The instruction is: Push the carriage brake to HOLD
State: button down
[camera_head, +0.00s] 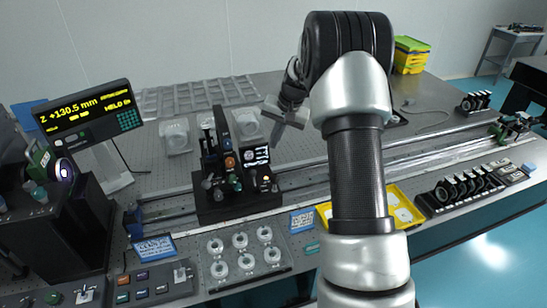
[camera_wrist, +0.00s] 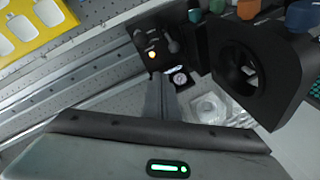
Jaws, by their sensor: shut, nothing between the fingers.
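The black carriage (camera_head: 236,203) stands on the rails left of centre, with a dark upright, colored knobs and a small white-marked panel. In the wrist view the carriage's base plate (camera_wrist: 150,38) carries a lit amber lamp and a small grey lever-like part (camera_wrist: 171,42), possibly the brake; its marking is too small to read. My gripper (camera_head: 275,128) is above and behind the carriage's right side in the head view. It is shut and empty. In the wrist view its fingers (camera_wrist: 161,95) point toward the carriage, apparently apart from the lever-like part. The readout (camera_head: 88,113) shows Z +130.5 mm and HELD.
A yellow tray (camera_head: 401,212) lies right of the carriage, partly behind my arm. Round white parts (camera_head: 240,241) lie in front. A control panel (camera_head: 150,284) is at front left. The rails (camera_head: 300,180) run across the table. A black ring mount (camera_wrist: 250,70) stands close right in the wrist view.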

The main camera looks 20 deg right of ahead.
jog(key=shift+w+d+r, duration=0.2)
jog(key=shift+w+r, duration=0.05)
jog(key=shift+r, duration=0.45)
jog(key=shift+w+d+r, duration=0.15)
jog(key=shift+w+r, duration=0.05)
jog(key=shift+r, duration=0.45)
jog(key=s+a+r+n+h, duration=0.1)
jog(key=s+a+r, duration=0.3)
jog(key=s+r, duration=0.4)
jog(key=s+a+r+n, duration=0.2)
jog(key=s+a+r, duration=0.1)
jog(key=s+r, duration=0.5)
jog(key=s+a+n+t+h, duration=0.1)
jog(key=s+a+n+t, duration=0.1)
jog(key=s, duration=2)
jog(key=shift+s+a+f+n, duration=0.2)
jog(key=shift+s+a+n, duration=0.25)
jog(key=shift+a, duration=0.35)
jog(key=shift+w, duration=0.1)
